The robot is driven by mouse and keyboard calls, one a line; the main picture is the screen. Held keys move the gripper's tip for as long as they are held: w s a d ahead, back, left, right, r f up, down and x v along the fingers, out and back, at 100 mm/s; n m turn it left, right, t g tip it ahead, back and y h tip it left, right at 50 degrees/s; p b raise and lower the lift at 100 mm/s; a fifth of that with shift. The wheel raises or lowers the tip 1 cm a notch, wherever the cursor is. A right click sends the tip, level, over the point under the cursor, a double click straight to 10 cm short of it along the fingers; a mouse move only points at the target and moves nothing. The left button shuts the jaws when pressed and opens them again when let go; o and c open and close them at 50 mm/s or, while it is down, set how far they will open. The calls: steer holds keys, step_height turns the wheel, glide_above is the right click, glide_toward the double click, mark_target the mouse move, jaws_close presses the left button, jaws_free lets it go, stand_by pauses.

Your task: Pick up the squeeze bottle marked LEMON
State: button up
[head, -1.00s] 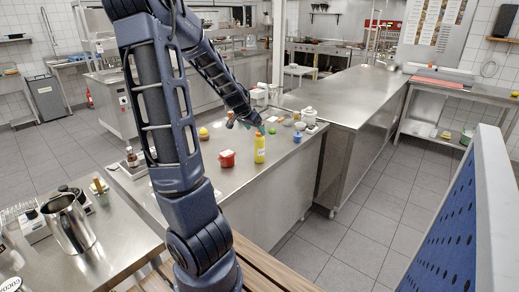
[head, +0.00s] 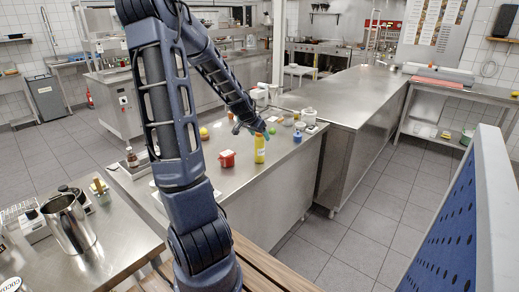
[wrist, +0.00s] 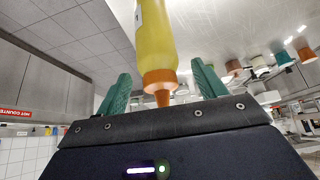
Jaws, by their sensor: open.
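A yellow squeeze bottle (head: 259,150) with an orange nozzle stands upright on the steel counter (head: 262,185) near its front edge. In the wrist view the bottle (wrist: 157,45) shows close up, its orange cap and tip between the two green fingers. Only an edge of its white label shows there, and I cannot read the writing. My gripper (head: 252,131) is open, above and around the top of the bottle in the head view. In the wrist view the gripper (wrist: 160,73) has a gap on both sides of the cap.
A red pot (head: 227,159) stands left of the bottle, and a yellow round item (head: 204,133) farther left. A blue item (head: 297,137) and a white pot (head: 308,116) stand to the right. Bare counter lies in front of the bottle.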

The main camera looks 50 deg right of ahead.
steer(key=shift+d+f, duration=0.25)
steer(key=shift+f, duration=0.15)
steer(key=c, duration=1.5)
